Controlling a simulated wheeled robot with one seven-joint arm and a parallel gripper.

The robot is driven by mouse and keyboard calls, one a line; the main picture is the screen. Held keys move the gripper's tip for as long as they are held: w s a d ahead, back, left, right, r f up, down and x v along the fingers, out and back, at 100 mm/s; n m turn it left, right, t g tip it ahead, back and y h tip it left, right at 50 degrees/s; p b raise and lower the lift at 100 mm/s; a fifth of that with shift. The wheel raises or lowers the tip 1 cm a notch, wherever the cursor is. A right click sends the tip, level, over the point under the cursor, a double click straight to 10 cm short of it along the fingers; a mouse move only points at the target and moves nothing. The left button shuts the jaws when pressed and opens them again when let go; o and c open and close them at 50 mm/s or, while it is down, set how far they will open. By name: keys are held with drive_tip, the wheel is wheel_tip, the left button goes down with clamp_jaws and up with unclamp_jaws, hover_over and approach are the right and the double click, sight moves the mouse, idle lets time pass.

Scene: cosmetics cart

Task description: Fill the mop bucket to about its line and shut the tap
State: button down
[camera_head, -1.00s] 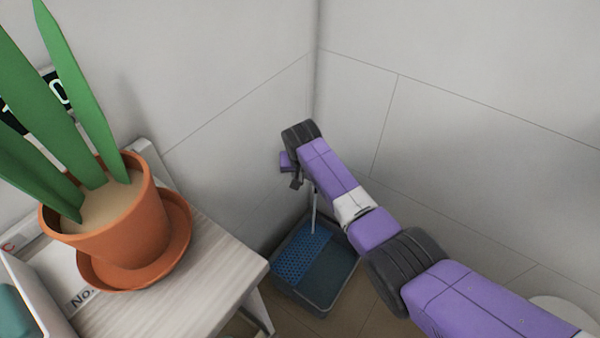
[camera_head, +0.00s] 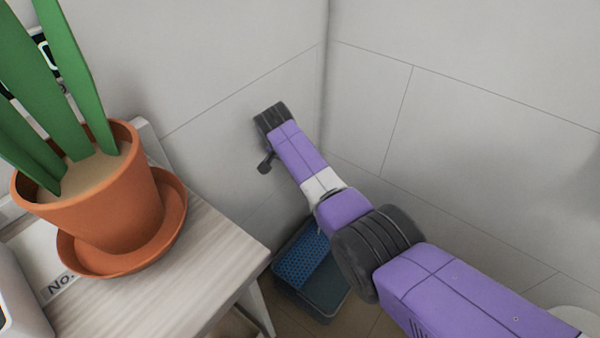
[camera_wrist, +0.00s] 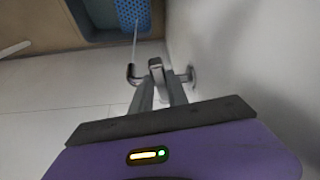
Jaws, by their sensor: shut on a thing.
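The mop bucket (camera_head: 309,298) is a grey tub on the floor in the corner, with a blue perforated wringer (camera_head: 300,262); my arm covers part of it. In the wrist view the bucket's rim (camera_wrist: 122,39) shows at the top. The metal tap (camera_wrist: 133,73) comes out of the wall there, and a thin stream of water (camera_wrist: 135,42) runs from its spout down towards the bucket. My gripper (camera_wrist: 157,84) is shut on the tap's handle (camera_wrist: 155,62). The fill line cannot be made out. In the head view my wrist hides most of the tap and gripper.
A wooden-topped stand (camera_head: 205,255) at left bears a potted plant (camera_head: 95,205) on an orange saucer (camera_head: 170,225). Walls close in behind and to the right of the bucket. A white rod-like thing (camera_wrist: 14,49) lies at the left of the wrist view.

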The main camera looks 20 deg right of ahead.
drive_tip(key=shift+w+a+m, duration=0.1)
drive_tip(key=shift+m, duration=0.2)
drive_tip(key=c, duration=1.3)
unclamp_jaws()
drive_tip(key=shift+p+v, duration=1.45)
drive_tip(key=shift+v, duration=2.45)
drive_tip(key=shift+w, duration=0.15)
